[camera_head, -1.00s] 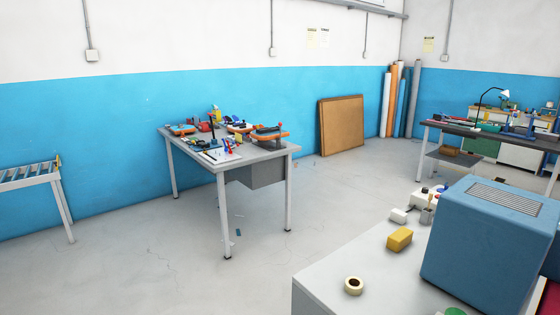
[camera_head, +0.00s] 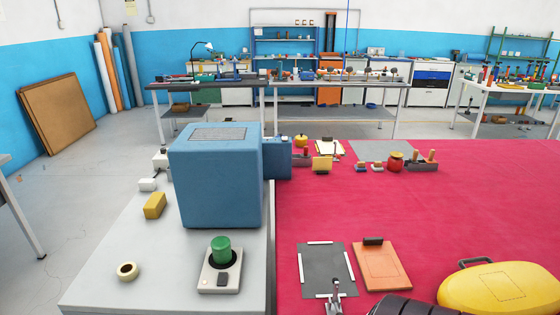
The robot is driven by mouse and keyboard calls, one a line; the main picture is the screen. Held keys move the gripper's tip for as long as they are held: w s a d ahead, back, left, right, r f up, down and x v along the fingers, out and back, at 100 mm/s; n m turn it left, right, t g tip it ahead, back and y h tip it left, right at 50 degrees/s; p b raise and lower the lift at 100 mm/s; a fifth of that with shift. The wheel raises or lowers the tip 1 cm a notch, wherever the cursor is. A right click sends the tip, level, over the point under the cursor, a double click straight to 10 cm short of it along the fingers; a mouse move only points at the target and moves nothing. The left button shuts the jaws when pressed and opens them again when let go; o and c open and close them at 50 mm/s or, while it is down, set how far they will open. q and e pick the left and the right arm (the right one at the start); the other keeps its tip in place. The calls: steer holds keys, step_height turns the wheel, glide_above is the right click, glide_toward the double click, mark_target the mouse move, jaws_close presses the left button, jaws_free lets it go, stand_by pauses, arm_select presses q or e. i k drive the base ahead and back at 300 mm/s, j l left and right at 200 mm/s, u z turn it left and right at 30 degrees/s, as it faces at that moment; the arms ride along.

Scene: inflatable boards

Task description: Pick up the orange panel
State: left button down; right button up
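A flat orange panel (camera_head: 382,268) lies on the red table surface (camera_head: 450,200), near the front and right of centre. A dark block or handle (camera_head: 373,241) sits at its far edge. A dark grey panel (camera_head: 325,267) with white strips along its edges lies just to the left of it.
A yellow inflatable-looking object (camera_head: 490,290) lies right of the orange panel. A blue machine (camera_head: 218,175) and a green-topped button box (camera_head: 220,268) stand on the grey bench at left.

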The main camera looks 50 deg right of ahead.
mark_target(382, 270)
steer(key=z, duration=2.5)
steer(key=u, duration=0.5)
